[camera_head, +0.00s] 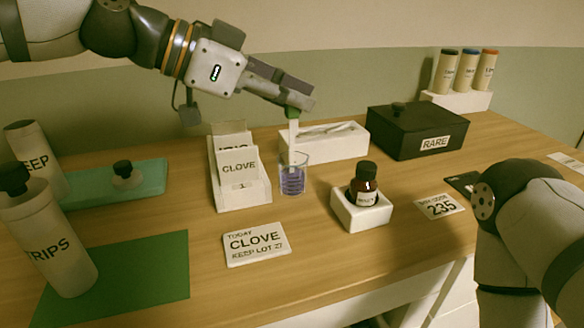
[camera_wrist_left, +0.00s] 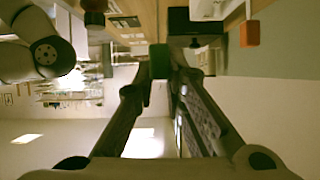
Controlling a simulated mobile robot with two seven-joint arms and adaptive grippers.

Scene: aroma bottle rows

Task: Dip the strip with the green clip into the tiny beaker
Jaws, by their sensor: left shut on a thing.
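My left gripper (camera_head: 297,102) is shut on the green clip (camera_head: 292,113), which also shows between the fingertips in the left wrist view (camera_wrist_left: 159,62). A pale strip (camera_head: 293,132) hangs upright from the clip. The tiny beaker (camera_head: 293,160) is clear glass, stands on the table below the gripper and holds purple-blue liquid. The strip's lower end is at about the beaker's rim in the head view; whether it is inside or behind the rim I cannot tell. My right arm is at the right, but its gripper is out of view.
A card holder (camera_head: 240,195) stands left of the beaker and a white box (camera_head: 345,143) behind it. A brown bottle (camera_head: 366,180) in a white block (camera_head: 361,216) is right of it. A CLOVE card (camera_head: 256,244) lies in front. A black RARE box (camera_head: 415,130) is farther right.

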